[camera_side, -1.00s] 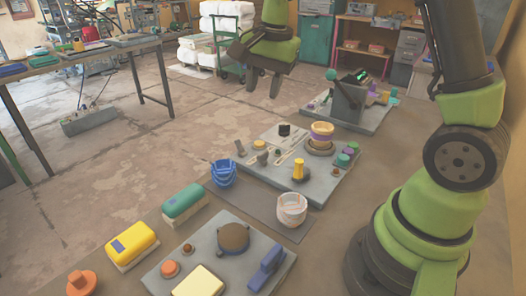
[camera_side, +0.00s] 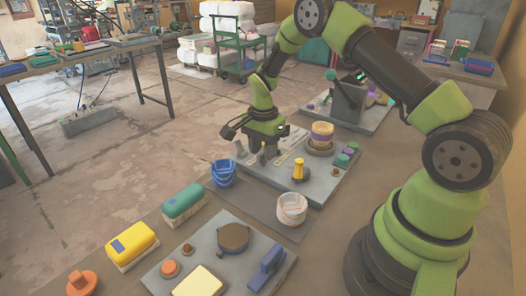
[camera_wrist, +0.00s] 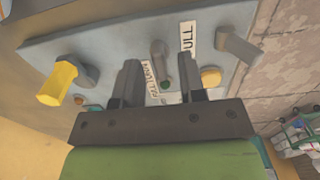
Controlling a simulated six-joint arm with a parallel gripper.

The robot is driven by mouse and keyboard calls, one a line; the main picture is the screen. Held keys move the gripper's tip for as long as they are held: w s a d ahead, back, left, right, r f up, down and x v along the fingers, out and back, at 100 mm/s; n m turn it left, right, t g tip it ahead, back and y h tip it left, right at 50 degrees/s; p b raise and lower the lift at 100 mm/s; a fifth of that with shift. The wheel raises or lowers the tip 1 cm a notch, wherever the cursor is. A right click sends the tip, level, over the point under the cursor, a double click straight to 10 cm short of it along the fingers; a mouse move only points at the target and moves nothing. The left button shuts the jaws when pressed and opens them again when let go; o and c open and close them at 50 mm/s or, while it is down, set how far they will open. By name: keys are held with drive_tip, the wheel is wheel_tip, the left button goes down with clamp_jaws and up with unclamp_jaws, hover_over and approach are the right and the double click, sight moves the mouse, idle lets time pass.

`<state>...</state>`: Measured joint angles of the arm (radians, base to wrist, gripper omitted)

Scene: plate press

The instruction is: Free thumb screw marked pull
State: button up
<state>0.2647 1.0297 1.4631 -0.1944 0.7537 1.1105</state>
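My gripper (camera_side: 264,158) is low over the far grey board, fingers pointing down. In the wrist view its two fingers (camera_wrist: 160,88) are apart, with nothing held between them. A grey upright screw or lever (camera_wrist: 159,55) shows past the gap between the fingertips. A white label (camera_wrist: 188,38) ending in "ULL" lies just right of it. A second grey piece (camera_wrist: 238,46) stands farther right, and it also shows left of my gripper in the side view (camera_side: 240,148). I cannot tell which piece the label marks. A second label (camera_wrist: 146,78) is partly hidden by a finger.
A yellow knob (camera_wrist: 58,84) stands on the same board (camera_wrist: 110,38). A round brass-coloured piece (camera_wrist: 211,76) sits near the right finger. Stacked rings (camera_side: 322,134), a blue basket (camera_side: 223,173) and a white cup (camera_side: 292,208) are close by.

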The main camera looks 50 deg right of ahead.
drive_tip(key=shift+f, duration=0.55)
drive_tip(key=shift+c, duration=0.2)
clamp_jaws()
